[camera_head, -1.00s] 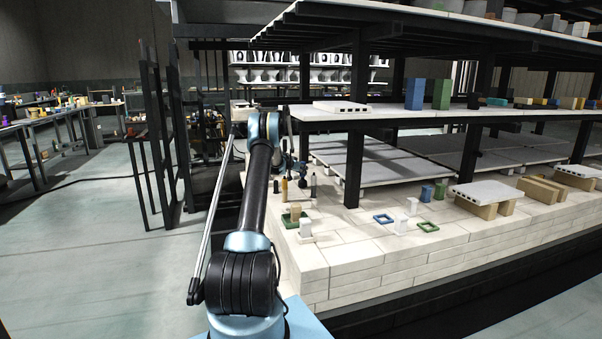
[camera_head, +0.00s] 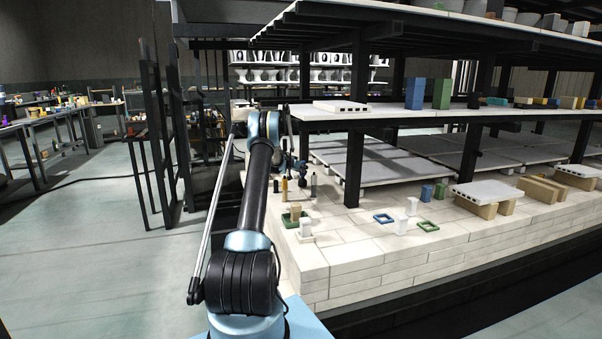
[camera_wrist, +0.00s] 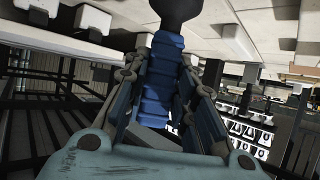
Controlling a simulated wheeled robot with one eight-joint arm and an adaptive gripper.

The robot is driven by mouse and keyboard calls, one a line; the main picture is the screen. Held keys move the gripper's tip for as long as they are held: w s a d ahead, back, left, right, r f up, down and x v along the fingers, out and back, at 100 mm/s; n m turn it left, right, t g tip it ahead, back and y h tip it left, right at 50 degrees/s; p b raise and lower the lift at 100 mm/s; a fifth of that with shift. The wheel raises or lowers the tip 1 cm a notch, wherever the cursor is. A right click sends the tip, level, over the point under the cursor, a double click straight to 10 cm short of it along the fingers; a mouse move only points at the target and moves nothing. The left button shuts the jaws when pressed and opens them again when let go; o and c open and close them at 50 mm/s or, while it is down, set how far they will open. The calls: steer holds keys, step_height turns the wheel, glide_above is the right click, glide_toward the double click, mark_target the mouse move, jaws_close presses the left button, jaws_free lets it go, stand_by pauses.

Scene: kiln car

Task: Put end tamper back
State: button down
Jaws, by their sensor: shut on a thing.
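In the wrist view my gripper (camera_wrist: 161,75) is shut on the end tamper (camera_wrist: 158,92), gripping its blue ribbed handle between the two fingers. The tamper's dark rounded end (camera_wrist: 181,12) sticks out past the fingertips at the top of the picture. In the head view my gripper (camera_head: 292,163) is small and partly hidden behind my arm, above the near left corner of the pale brick deck (camera_head: 345,262). A dark knob shows there close to the gripper. I cannot tell whether the tamper touches anything.
An orange bottle-like tool (camera_head: 284,188) and a grey one (camera_head: 313,184) stand on the deck near my gripper. A black upright (camera_head: 354,165) and the pale shelf (camera_head: 395,114) bound the space on the right.

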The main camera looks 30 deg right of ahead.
mark_target(302, 161)
steer(key=shift+f, duration=0.6)
stand_by(0.7)
steer(key=c, duration=1.2)
jaws_free()
steer(key=shift+c, duration=0.2)
steer(key=o, duration=1.2)
steer(key=shift+o, duration=0.2)
steer(key=shift+r, duration=0.2)
steer(key=shift+r, duration=2.35)
steer(key=shift+r, duration=0.15)
